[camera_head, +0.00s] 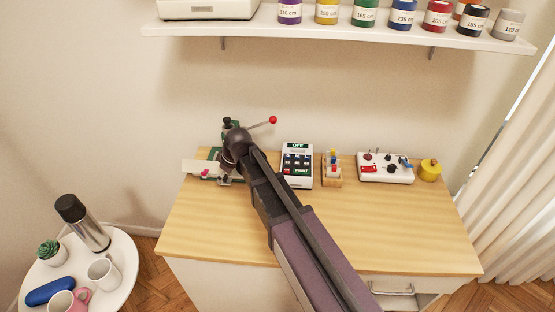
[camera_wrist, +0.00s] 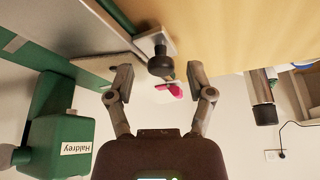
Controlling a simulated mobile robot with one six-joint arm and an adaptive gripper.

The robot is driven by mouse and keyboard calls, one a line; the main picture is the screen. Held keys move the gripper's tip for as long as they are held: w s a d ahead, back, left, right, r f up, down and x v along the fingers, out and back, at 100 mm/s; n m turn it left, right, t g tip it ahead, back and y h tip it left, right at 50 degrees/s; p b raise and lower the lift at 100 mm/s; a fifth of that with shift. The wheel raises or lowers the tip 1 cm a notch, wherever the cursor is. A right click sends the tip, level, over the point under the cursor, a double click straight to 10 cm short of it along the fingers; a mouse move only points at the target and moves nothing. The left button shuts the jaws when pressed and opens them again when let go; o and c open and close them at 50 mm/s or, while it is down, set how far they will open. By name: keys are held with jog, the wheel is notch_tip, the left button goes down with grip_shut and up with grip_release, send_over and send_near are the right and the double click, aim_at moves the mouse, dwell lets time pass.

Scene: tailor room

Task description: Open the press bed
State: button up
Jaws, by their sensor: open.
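The press stands at the back left of the wooden table, partly hidden behind my arm in the head view. Its lever with a red ball (camera_head: 272,120) sticks out to the right. In the wrist view its green body (camera_wrist: 62,130), labelled "Haldrey", is at the left, and a grey plate (camera_wrist: 88,28) runs across the upper left. A black round knob (camera_wrist: 160,64) on a small metal mount lies ahead, roughly between my fingertips. My gripper (camera_wrist: 160,85) is open, with no visible contact with the knob. A small pink thing (camera_wrist: 176,91) shows behind the knob.
Right of the press on the table (camera_head: 220,225) stand a control box marked "OFF" (camera_head: 297,165), a small wooden stand (camera_head: 332,170), a white switch panel (camera_head: 385,168) and a yellow pot (camera_head: 430,170). A shelf (camera_head: 340,33) with colored spools hangs above. The table's front is clear.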

jog(key=shift+w, duration=0.2)
jog(key=shift+w, duration=0.55)
jog(key=w, duration=0.5)
jog(key=shift+w+d, duration=0.15)
jog(key=shift+d, duration=0.05)
jog(key=shift+d+r+p, duration=0.2)
jog(key=shift+r+p, duration=0.3)
jog(key=p+v, duration=1.2)
jog(key=v, duration=0.1)
jog(key=s+d+m+h, duration=0.1)
jog(key=s+d+m, duration=0.1)
jog(key=d, duration=0.5)
jog(key=s+d+m+g+h+p, duration=0.1)
jog(key=s+d+m, duration=0.2)
jog(key=d, duration=0.4)
jog(key=s+d+r+m+h+p, duration=0.1)
jog(key=s+d+m, duration=0.2)
jog(key=s+d, duration=0.2)
jog(key=shift+d, duration=1.15)
